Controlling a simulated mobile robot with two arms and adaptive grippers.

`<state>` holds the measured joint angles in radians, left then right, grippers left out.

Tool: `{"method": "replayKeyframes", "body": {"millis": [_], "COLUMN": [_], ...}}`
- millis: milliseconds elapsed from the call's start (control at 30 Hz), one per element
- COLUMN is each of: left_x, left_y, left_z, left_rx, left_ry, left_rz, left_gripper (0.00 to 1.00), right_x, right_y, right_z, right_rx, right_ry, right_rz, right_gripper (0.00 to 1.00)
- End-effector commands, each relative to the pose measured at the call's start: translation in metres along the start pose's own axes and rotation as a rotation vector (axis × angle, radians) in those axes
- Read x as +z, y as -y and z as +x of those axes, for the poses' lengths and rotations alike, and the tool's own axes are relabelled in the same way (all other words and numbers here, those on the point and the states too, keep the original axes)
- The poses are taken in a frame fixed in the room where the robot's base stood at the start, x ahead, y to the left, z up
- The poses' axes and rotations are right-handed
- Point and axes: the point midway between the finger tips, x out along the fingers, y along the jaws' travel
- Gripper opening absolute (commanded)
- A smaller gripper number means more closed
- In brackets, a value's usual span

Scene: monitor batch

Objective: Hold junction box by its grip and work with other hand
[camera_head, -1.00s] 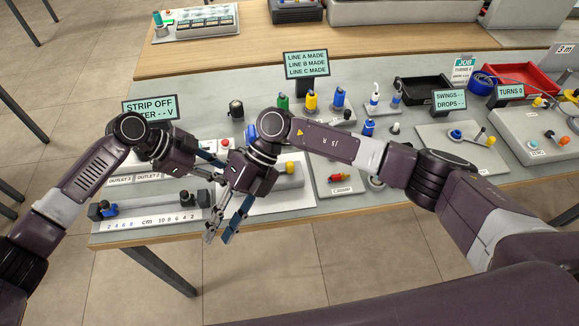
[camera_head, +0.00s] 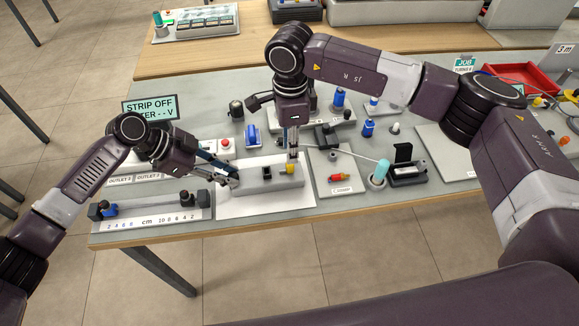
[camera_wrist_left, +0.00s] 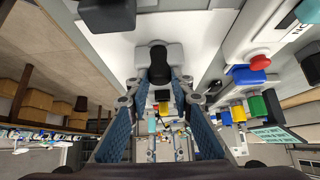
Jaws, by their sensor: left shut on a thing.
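The junction box, a long grey block (camera_head: 270,182), lies on a white sheet near the table's front edge. It has a black part on top and a yellow knob (camera_head: 289,169) at its right end. My left gripper (camera_head: 229,181) is at the box's left end, shut on its grip. In the left wrist view the dark grip (camera_wrist_left: 158,66) sits between the blue fingers. My right gripper (camera_head: 293,153) points down just above the yellow knob; its fingers overlap, so their gap and any contact are unclear.
A ruler fixture (camera_head: 150,219) stands left of the box. A red-button unit (camera_head: 225,146) is behind it. A crimp board (camera_head: 338,180) and a cyan-handled tool (camera_head: 380,173) lie to the right. My right arm hides part of the table behind.

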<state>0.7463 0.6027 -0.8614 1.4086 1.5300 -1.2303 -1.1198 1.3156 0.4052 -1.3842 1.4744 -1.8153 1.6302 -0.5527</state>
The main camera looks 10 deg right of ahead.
Motion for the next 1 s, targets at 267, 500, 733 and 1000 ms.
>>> {"method": "replayKeyframes", "body": {"millis": [267, 500, 733, 1000], "left_x": [0.017, 0.017, 0.017, 0.017], "left_y": [-0.010, -0.010, -0.010, -0.010], "left_z": [0.010, 0.010, 0.010, 0.010], "left_rx": [0.024, 0.024, 0.024, 0.024], "left_ry": [0.029, 0.029, 0.029, 0.029], "left_rz": [-0.010, -0.010, -0.010, -0.011], "left_gripper": [0.00, 0.00, 0.00, 0.00], "right_x": [0.001, 0.001, 0.001, 0.001], "right_y": [-0.001, -0.001, -0.001, -0.001], "right_z": [0.038, 0.056, 0.058, 0.058], "right_rx": [0.003, 0.003, 0.002, 0.003], "right_ry": [0.000, 0.002, 0.002, 0.002], "right_rz": [0.001, 0.001, 0.001, 0.001], "right_gripper": [0.28, 0.28, 0.28, 0.09]}}
